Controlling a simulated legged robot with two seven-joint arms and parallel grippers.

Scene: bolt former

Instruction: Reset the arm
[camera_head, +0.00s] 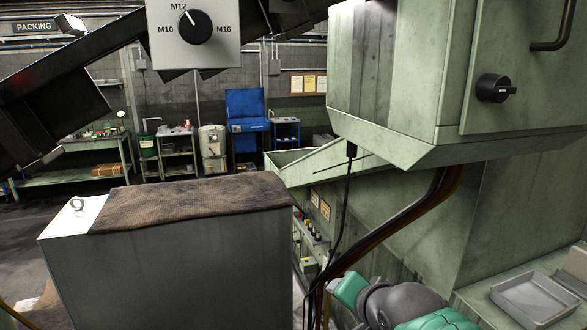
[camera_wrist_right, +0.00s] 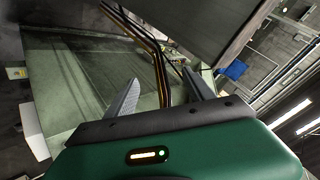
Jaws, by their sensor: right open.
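My right arm (camera_head: 405,303), green and grey, comes in at the bottom right of the head view; its gripper is not visible there. In the right wrist view my right gripper (camera_wrist_right: 160,98) shows two grey fingers spread apart with nothing between them. Dark and yellow cables (camera_wrist_right: 150,45) run behind the fingers. In the head view a selector knob (camera_head: 194,27) on a panel marked M10, M12 and M16 points to about M12. My left gripper is in neither view.
A grey cabinet (camera_head: 170,265) with a brown cloth (camera_head: 195,201) on top stands at the front left. The large green machine (camera_head: 430,215) fills the right, with hanging cables (camera_head: 385,230) near my arm. A metal tray (camera_head: 535,297) sits at the bottom right. Open floor lies at the left.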

